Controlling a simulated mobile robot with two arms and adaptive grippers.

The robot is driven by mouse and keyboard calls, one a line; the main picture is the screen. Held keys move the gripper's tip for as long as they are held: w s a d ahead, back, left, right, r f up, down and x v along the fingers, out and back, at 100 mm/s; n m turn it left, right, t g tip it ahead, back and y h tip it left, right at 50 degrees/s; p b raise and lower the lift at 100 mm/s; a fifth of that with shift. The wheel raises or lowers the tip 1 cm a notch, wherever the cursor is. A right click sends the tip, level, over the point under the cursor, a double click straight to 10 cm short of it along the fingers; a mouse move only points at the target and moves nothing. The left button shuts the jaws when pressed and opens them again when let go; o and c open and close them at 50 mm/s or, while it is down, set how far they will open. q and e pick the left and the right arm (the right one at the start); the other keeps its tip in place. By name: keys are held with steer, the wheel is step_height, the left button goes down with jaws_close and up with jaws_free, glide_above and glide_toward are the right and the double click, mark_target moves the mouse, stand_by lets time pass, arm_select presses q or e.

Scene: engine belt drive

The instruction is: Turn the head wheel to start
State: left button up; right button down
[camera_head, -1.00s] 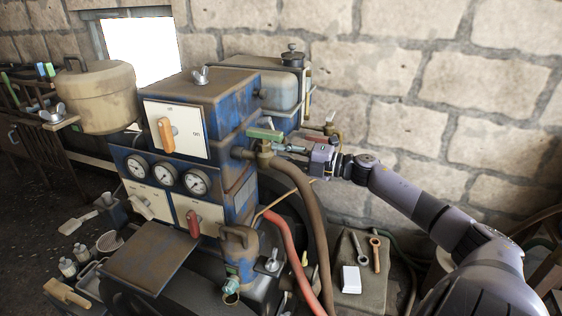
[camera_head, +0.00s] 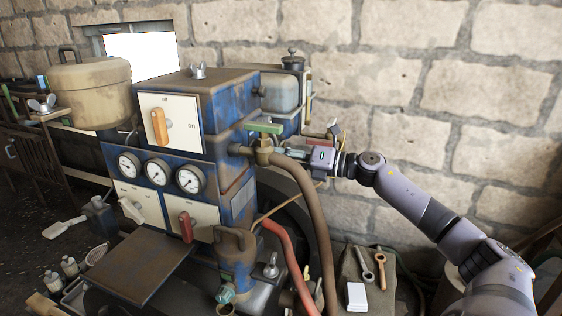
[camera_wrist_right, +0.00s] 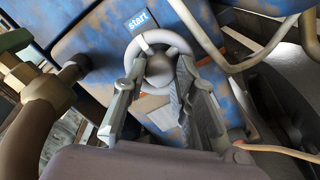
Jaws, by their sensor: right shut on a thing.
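In the right wrist view a grey round wheel (camera_wrist_right: 160,47) with a ball-like hub and a white mark on its rim sits on the blue machine, just below a blue "start" label (camera_wrist_right: 140,20). My right gripper (camera_wrist_right: 157,80) is shut on this wheel, one finger on each side of the hub. In the head view my right gripper (camera_head: 296,152) reaches the right side of the blue engine unit (camera_head: 228,115). There the wheel is hidden behind the pipe and valve. My left gripper is not in view.
A valve with a green handle (camera_head: 264,128) and a brown hose (camera_head: 312,215) stand close in front of my right gripper. The front panel has an orange switch (camera_head: 159,127), a red lever (camera_head: 186,227) and several gauges. Wrenches (camera_head: 380,270) lie on a stand at lower right.

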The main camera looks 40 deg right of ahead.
steer(key=shift+f, duration=0.1)
stand_by(0.5)
steer(key=c, duration=1.3)
jaws_free()
steer(key=shift+s, duration=0.1)
steer(key=v, duration=1.2)
